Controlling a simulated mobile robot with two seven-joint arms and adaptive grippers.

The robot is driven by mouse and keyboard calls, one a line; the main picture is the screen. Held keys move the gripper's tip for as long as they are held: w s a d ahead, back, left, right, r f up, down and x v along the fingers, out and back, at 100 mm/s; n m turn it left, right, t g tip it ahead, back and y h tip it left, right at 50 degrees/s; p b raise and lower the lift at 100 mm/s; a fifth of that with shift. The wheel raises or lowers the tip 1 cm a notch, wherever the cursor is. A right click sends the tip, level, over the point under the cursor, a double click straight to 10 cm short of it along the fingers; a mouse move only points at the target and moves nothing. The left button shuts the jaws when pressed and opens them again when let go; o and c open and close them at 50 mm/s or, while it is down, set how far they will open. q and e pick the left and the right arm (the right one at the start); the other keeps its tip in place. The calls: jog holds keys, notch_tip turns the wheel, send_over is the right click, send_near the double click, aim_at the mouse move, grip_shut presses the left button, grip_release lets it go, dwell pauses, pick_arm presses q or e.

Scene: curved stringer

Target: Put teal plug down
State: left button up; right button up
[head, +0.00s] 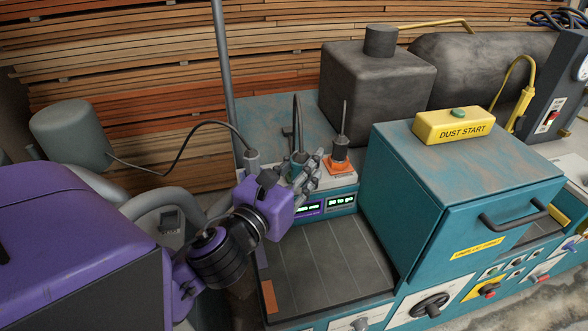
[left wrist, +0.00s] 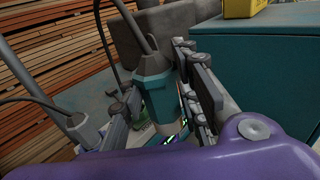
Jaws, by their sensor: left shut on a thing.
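The teal plug (left wrist: 152,82) is between the fingers of my left gripper (left wrist: 163,98) in the left wrist view, with a dark cable rising from its top. It looks roughly upright, tilted a little. In the head view my left gripper (head: 304,176) is shut on the plug (head: 298,159), which is mostly hidden by the fingers. It is at the teal unit with green displays (head: 341,201). The plug's lower end is hidden, so I cannot tell whether it touches a surface. My right gripper is not in view.
A grey plug with a cable (head: 252,159) stands left of the gripper. A dark tool on an orange base (head: 340,163) stands close on the right. A teal cabinet (head: 465,185) bounds the right side. A dark slatted tray (head: 325,270) in front is clear.

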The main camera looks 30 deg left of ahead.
pick_arm(q)
jog(key=r, duration=0.1)
jog(key=a+r, duration=0.1)
jog(key=w+r, duration=0.1)
jog(key=shift+w+a+r, duration=0.1)
jog(key=shift+a+r, duration=0.1)
jog(key=shift+r, duration=0.2)
jog(key=w+a+f, duration=0.2)
jog(key=w+f, duration=0.1)
jog(key=w, duration=0.1)
jog(key=w+a+f+b, duration=0.1)
jog(key=w+a+f, duration=0.2)
jog(key=w, duration=0.1)
jog(key=w+a+f, duration=0.3)
jog(key=w, duration=0.1)
jog(key=shift+f+b, duration=0.3)
notch_tip(320, 180, down, 3)
jog(key=shift+r, duration=0.15)
jog(key=shift+s, duration=0.1)
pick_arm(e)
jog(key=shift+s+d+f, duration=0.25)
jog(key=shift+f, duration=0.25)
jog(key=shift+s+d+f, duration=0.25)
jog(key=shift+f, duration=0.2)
